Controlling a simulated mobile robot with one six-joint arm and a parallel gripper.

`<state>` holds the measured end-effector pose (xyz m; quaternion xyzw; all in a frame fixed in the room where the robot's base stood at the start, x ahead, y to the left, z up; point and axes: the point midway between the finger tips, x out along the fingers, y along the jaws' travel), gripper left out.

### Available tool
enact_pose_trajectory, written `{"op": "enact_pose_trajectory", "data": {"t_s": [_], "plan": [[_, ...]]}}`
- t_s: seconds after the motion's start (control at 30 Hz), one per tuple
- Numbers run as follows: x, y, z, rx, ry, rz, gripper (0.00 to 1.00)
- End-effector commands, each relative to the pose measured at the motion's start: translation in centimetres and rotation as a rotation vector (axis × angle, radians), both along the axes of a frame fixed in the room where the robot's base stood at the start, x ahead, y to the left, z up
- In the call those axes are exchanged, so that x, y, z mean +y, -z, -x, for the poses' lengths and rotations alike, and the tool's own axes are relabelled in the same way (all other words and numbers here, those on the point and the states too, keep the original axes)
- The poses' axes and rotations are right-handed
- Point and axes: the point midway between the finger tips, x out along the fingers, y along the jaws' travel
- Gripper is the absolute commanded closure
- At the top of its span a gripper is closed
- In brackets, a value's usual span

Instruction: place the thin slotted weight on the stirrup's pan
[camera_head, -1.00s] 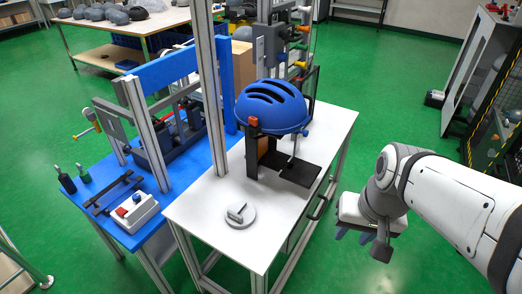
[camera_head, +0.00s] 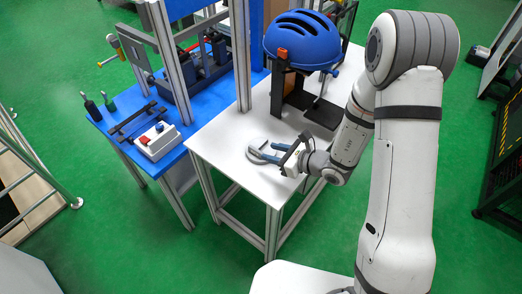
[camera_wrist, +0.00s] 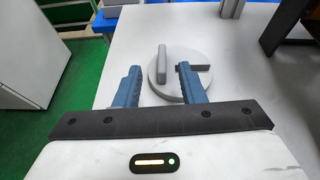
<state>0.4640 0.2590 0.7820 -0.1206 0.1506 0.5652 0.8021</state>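The thin slotted weight (camera_wrist: 172,90) is a grey disc with an upright bar grip and a slot at its right. It lies flat on the white table, and in the head view (camera_head: 257,142) the fingers partly hide it. My gripper (camera_wrist: 159,68) is open, its blue fingers either side of the grip, apart from it. It also shows low over the table in the head view (camera_head: 267,151). Behind, a blue helmet (camera_head: 302,38) sits on a dark stand, with a thin stirrup rod (camera_head: 320,88) below it.
Aluminium posts (camera_head: 240,55) rise at the table's left edge. A blue bench (camera_head: 170,170) with a switch box (camera_head: 157,141) stands left. The table's front is clear.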

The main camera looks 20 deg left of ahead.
Motion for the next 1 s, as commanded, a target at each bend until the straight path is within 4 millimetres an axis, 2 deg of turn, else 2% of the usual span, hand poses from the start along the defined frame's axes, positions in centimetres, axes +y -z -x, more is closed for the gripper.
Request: {"op": "enact_pose_trajectory", "data": {"t_s": [0.03, 0.17, 0.7, 0.97, 1.0], "plan": [[0.0, 0.7, -0.2, 0.015, 0.025, -0.002, 0.64], [0.6, 1.5, -0.8, 0.026, 0.051, -0.003, 0.64], [6.4, 4.2, -2.6, 0.024, 0.051, -0.002, 0.64], [6.6, 4.3, -2.7, 0.025, 0.053, -0.003, 0.64], [6.6, 4.3, -2.7, 0.025, 0.053, -0.003, 0.66]]}}
